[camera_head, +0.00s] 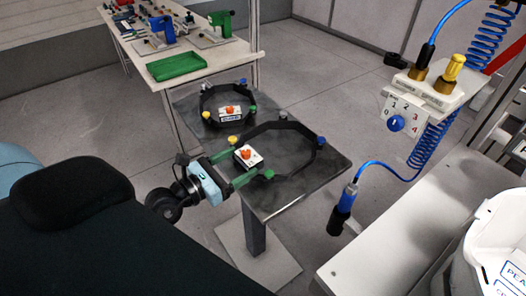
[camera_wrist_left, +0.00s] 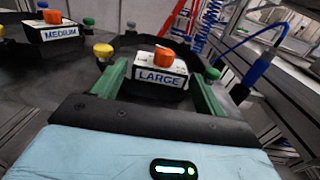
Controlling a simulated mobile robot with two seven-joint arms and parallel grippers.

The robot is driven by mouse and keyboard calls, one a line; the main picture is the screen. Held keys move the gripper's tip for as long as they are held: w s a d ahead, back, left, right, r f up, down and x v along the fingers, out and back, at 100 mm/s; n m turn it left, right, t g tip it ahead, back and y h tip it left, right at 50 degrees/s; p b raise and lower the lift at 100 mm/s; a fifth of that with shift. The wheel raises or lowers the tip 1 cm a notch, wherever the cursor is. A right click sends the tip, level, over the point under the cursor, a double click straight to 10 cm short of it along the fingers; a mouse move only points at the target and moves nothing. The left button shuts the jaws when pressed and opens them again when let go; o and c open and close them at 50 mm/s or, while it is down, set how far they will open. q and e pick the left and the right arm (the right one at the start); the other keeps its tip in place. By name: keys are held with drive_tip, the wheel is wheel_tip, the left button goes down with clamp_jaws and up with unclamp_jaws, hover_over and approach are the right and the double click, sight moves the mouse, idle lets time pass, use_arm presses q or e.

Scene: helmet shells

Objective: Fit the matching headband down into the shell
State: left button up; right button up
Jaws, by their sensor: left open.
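The large headband (camera_head: 316,153) is a dark ring with coloured knobs, lying on the small dark table. Its white block with an orange knob is marked LARGE (camera_wrist_left: 158,78). My left gripper (camera_head: 244,163) is open, its green fingers on either side of this block, and the left wrist view (camera_wrist_left: 162,75) shows the block between them. A smaller dark headband (camera_head: 204,103) lies behind it; its block is marked MEDIUM (camera_wrist_left: 62,32). A white hollow vessel (camera_head: 484,246) with partly cut-off labels is at the lower right; I cannot tell whether it is the shell. My right gripper is not in view.
The dark table (camera_head: 318,184) stands on one post. A white bench (camera_head: 385,262) is at the lower right. A blue tool (camera_head: 345,207) hangs on a coiled blue hose in front of it. A green tray (camera_head: 176,66) sits on the back bench.

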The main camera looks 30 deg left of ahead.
sight(241, 161)
use_arm(q)
drive_tip(key=shift+x, duration=1.55)
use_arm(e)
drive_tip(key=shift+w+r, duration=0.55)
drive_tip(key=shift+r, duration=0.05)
use_arm(q)
drive_tip(key=shift+c, duration=0.4)
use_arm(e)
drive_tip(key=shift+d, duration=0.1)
use_arm(q)
drive_tip(key=c, duration=0.7)
drive_tip(key=shift+r, duration=0.1)
